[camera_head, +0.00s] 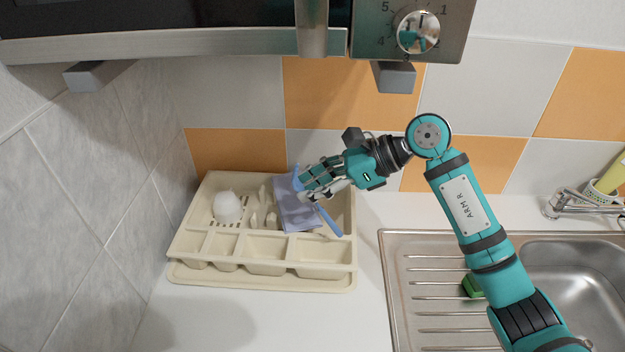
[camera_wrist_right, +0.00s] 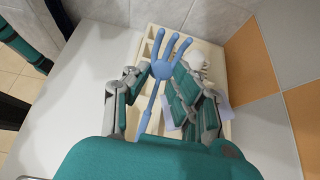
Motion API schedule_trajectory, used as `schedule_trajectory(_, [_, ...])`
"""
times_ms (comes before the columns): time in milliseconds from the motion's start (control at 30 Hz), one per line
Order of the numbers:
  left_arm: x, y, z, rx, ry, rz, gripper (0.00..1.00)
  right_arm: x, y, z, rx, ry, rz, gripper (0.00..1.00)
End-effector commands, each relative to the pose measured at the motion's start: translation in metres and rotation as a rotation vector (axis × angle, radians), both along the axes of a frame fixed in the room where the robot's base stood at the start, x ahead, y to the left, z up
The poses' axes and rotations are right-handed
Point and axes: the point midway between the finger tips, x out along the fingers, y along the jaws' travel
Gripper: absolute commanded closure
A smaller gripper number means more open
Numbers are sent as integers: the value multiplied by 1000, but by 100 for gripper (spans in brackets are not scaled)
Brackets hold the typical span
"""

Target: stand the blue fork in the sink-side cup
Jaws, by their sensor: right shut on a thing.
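The blue fork (camera_head: 329,222) is in my right gripper (camera_head: 318,184), above the right part of the beige dish rack. In the head view, its handle slants down to the right and the fingers hide its middle. In the wrist view the fork (camera_wrist_right: 165,70) shows its tines beyond the fingers of my right gripper (camera_wrist_right: 163,88), with the handle running back between them. My left gripper is not in view.
The dish rack (camera_head: 262,281) holds a lilac cloth (camera_head: 296,214) under my right gripper and a white rounded object (camera_head: 227,207). A steel sink (camera_head: 570,262) with a tap (camera_head: 575,202) is at right. A green object (camera_head: 472,286) lies on the drainboard.

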Motion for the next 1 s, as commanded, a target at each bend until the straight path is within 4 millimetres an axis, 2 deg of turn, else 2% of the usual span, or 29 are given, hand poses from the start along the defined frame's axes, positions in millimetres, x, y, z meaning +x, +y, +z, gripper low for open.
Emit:
schedule_trajectory(500, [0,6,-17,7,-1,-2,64,0,0,-44,0,2,-1,100])
schedule_trajectory(1000, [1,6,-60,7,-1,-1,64,0,0,-86,-2,0,0,100])
